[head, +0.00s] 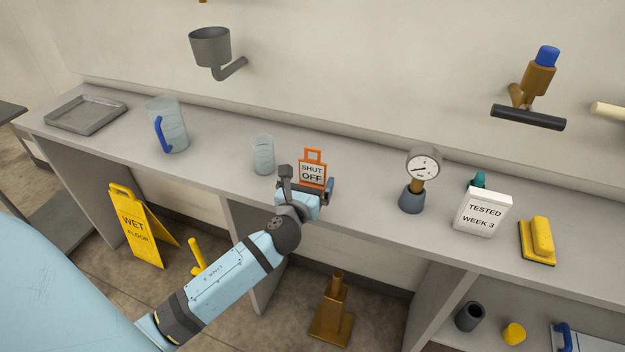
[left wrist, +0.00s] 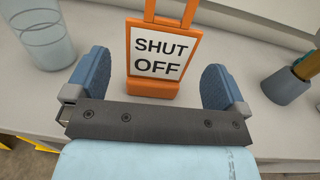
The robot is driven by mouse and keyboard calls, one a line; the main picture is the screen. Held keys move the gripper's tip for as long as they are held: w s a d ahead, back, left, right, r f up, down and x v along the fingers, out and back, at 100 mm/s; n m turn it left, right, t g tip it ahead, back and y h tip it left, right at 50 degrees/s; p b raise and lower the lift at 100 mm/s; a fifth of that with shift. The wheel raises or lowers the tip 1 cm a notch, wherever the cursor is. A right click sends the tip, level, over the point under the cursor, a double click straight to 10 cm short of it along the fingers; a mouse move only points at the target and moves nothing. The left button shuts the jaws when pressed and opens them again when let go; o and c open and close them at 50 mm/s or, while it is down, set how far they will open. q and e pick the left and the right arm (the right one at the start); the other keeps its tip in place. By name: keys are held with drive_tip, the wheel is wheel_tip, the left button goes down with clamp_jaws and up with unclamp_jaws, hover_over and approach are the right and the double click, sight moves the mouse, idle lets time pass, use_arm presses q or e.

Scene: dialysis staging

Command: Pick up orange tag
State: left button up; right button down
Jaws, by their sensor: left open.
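The orange tag (head: 313,171) stands upright on the grey counter, with a white face reading SHUT OFF and an orange loop handle on top. In the left wrist view the tag (left wrist: 160,55) is centred ahead, between and beyond the two blue finger pads. My left gripper (head: 308,188) is open and empty at the counter's front edge, just in front of the tag. In the left wrist view my left gripper (left wrist: 160,85) has its fingers spread wider than the tag. The tag's lower part is partly hidden by the gripper in the head view. My right gripper is not in view.
A clear beaker (head: 263,155) stands left of the tag, and a jug with a blue handle (head: 168,125) farther left. The grey counter (head: 365,195) is clear between tag and gauge.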

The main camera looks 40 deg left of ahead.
sight(312, 170)
use_arm(q)
drive_tip(key=shift+f+x, duration=0.15)
drive_tip(key=shift+x, duration=1.25)
drive_tip(key=shift+f+x, duration=0.15)
drive_tip(key=shift+x, duration=1.2)
drive_tip(key=c, duration=1)
drive_tip(key=shift+r, duration=0.1)
drive_tip(key=shift+r, duration=0.6)
wheel_tip(312, 170, up, 19)
drive_tip(key=p, duration=0.4)
